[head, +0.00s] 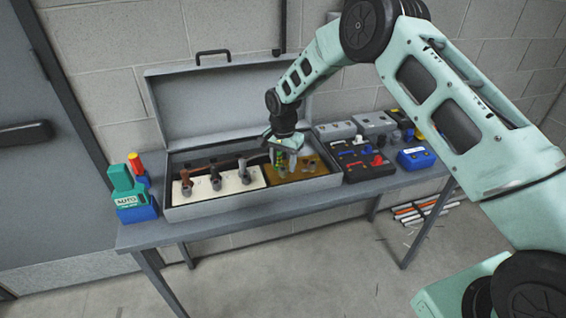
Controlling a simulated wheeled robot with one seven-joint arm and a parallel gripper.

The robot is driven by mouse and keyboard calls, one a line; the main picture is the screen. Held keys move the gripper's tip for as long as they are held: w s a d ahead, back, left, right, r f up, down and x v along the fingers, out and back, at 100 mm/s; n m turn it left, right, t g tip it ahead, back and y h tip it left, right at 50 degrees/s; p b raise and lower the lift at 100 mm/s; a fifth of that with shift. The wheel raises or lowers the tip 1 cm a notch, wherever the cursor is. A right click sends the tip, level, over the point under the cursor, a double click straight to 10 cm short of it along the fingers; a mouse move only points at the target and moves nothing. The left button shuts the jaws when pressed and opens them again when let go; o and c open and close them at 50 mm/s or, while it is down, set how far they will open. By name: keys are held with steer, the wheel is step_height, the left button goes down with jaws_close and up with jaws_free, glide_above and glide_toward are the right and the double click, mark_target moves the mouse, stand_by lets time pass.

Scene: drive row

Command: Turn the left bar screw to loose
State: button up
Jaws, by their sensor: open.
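An open grey metal case (255,207) on the bench holds a white panel (240,184) at left and a brown panel (312,172) at right. Several dark upright posts stand on the white panel, including a left one (186,182), a middle one (215,178) and a right one (242,170). I cannot tell which part is the left bar screw. My gripper (284,163) is open, pointing down above the left part of the brown panel. Small green and yellow parts (281,159) show at its fingers. The gripper hides some of what is under it, and contact is unclear.
The raised case lid (205,105) stands behind. A teal and blue device (130,192) stands at the bench's left end. Black trays with coloured parts (365,160) and a blue box (416,158) crowd the right. The bench front strip is clear.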

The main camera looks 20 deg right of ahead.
mark_target(282, 170)
steer(key=shift+f, duration=1.2)
steer(key=c, duration=0.9)
steer(key=shift+o, duration=0.2)
